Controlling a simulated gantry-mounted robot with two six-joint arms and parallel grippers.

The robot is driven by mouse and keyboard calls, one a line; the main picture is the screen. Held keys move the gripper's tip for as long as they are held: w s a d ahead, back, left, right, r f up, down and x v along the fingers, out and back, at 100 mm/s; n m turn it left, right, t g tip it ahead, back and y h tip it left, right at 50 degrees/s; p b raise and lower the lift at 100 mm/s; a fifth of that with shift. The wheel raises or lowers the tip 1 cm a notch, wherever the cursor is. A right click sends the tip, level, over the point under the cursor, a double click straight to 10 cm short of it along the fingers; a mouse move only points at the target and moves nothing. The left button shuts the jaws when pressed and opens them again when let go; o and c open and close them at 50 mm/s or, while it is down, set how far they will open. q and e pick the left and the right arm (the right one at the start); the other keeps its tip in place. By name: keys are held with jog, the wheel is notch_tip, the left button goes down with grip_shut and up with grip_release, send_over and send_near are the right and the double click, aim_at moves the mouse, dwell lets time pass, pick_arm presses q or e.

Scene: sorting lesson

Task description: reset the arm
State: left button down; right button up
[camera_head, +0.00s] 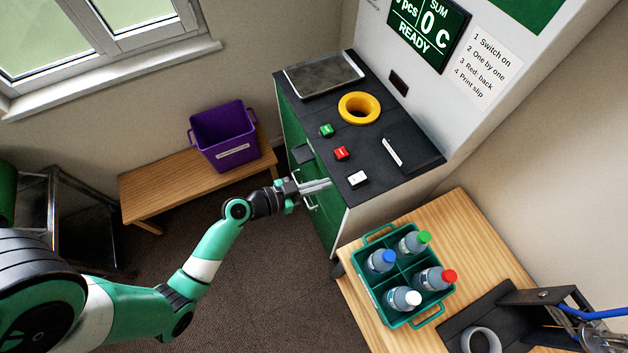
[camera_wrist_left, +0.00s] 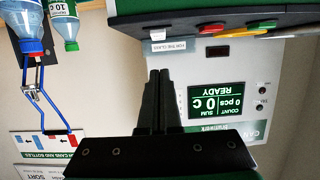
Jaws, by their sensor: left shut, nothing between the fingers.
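My left gripper (camera_head: 326,184) is shut and empty. It is beside the front of the green and dark-topped machine (camera_head: 385,150), close to its green front with pale handles. I cannot tell whether it touches a handle. In the left wrist view my left gripper (camera_wrist_left: 158,75) shows as two dark fingers together with nothing between them. That view is upside down and shows the machine's display panel (camera_wrist_left: 216,96) beyond the fingers. My left arm reaches in from the left over the floor. My right gripper is in neither view.
A purple bin (camera_head: 223,136) stands on a wooden bench (camera_head: 150,188) at the left. A teal crate (camera_head: 362,243) with several bottles stands on the wooden table (camera_head: 470,225) at the right. A cup (camera_head: 480,341) stands near a black bracket. The carpeted floor (camera_head: 255,290) is clear.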

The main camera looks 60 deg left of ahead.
pick_arm(q)
jog(key=shift+v, duration=1.1)
jog(key=shift+d+f, duration=0.1)
jog(key=shift+f, duration=0.05)
